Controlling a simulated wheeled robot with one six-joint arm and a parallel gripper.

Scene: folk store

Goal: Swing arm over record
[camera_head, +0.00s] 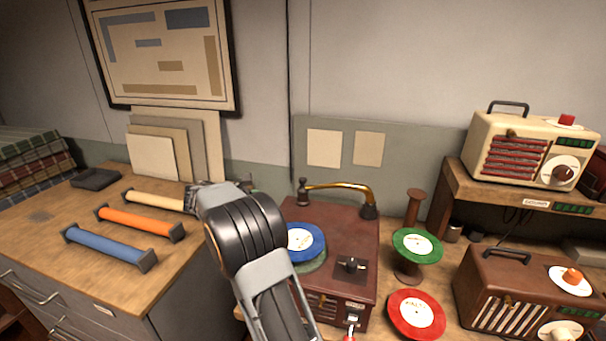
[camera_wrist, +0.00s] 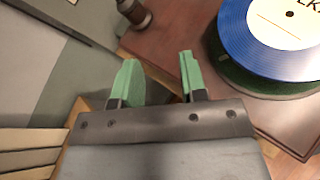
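The record player (camera_head: 330,225) is a dark red-brown box on the bench, and its corner shows in the wrist view (camera_wrist: 180,30). A blue record (camera_head: 313,240) with a white label lies on its green platter; it also shows in the wrist view (camera_wrist: 250,45). The brass arm (camera_head: 340,186) runs along the back edge, clear of the record, between a dark block at right and a dark post (camera_head: 302,190) at left. My gripper (camera_wrist: 160,75) has two green fingertips apart with nothing between them. It is left of the player; my arm mostly hides it in the head view.
A green record (camera_head: 415,243) on a spindle stand and a red record (camera_head: 416,314) are right of the player. A brown radio (camera_head: 520,295) and a cream radio (camera_head: 530,150) stand further right. Blue, orange and cream tubes lie on the left counter (camera_head: 60,215).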

